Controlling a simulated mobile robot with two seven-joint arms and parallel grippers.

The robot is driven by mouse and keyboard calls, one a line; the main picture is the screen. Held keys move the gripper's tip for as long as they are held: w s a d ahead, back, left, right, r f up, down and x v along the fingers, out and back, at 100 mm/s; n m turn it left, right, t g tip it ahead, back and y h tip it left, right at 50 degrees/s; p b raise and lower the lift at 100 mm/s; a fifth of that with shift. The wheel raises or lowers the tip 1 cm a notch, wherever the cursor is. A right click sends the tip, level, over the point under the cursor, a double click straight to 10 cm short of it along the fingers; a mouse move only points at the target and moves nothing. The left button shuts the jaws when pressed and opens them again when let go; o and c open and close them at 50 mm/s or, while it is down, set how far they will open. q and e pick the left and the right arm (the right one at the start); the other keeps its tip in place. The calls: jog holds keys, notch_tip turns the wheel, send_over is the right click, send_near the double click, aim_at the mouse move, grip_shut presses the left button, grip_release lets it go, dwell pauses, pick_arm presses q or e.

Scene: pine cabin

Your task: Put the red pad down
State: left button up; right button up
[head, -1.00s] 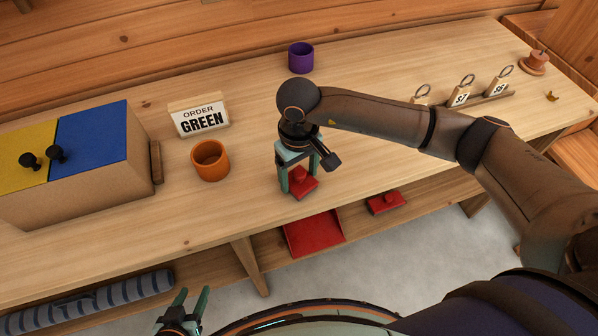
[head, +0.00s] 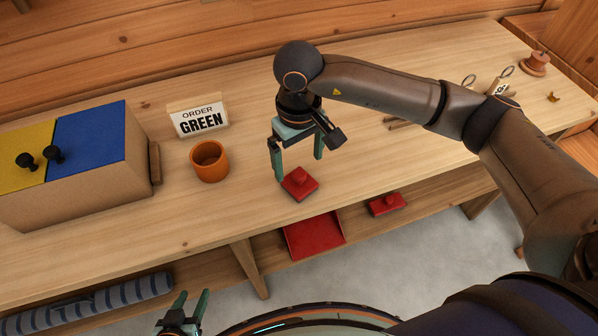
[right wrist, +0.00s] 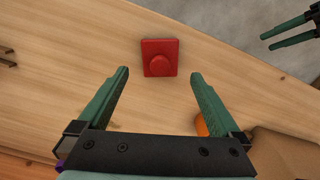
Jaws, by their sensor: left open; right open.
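The red pad (head: 299,184), a flat square with a round knob on top, lies on the wooden bench near its front edge. It also shows in the right wrist view (right wrist: 159,58), beyond the fingertips. My right gripper (head: 298,168) is open and empty, just above and behind the pad, apart from it; its two fingers also show in the right wrist view (right wrist: 158,78). My left gripper (head: 192,298) is open and empty in front of the bench, low in the head view.
An orange cup (head: 209,161) and an "ORDER GREEN" sign (head: 198,118) stand left of the pad. A box with yellow and blue lids (head: 92,140) stands further left. A red tray (head: 314,235) and another red knobbed piece (head: 386,204) are on the lower shelf.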

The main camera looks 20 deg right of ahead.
aim_at(299, 174)
notch_tip(299, 174, up, 6)
jog(key=shift+r+b, duration=0.15)
jog(key=shift+b, duration=0.2)
dwell(0.4)
